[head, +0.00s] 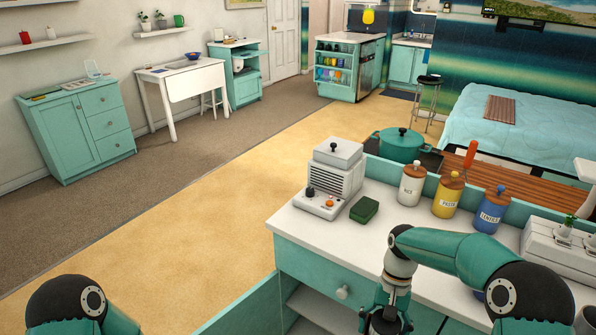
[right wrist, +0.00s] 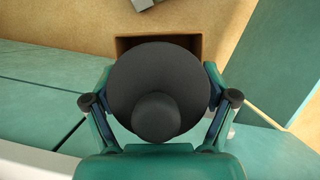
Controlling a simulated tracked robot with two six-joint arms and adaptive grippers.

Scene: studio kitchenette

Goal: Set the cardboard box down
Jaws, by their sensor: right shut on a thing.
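In the right wrist view my right gripper (right wrist: 158,78) has its two fingers on opposite sides of a dark, round thing with a knob on top (right wrist: 155,68). It is shut on this thing. Behind it shows the edge of a brown, box-like thing (right wrist: 196,44) with a dark inside, perhaps the cardboard box; most of it is hidden, and I cannot tell whether the two touch. In the head view my right gripper (head: 385,322) hangs at the bottom edge, in front of the counter. Only part of my left arm shows at lower left; its gripper is out of view.
The counter (head: 345,236) holds a white appliance (head: 331,180), a green sponge-like block (head: 364,210) and several jars. A teal panel (right wrist: 275,65) stands on the right in the wrist view. Open yellow floor (head: 190,245) lies left of the counter.

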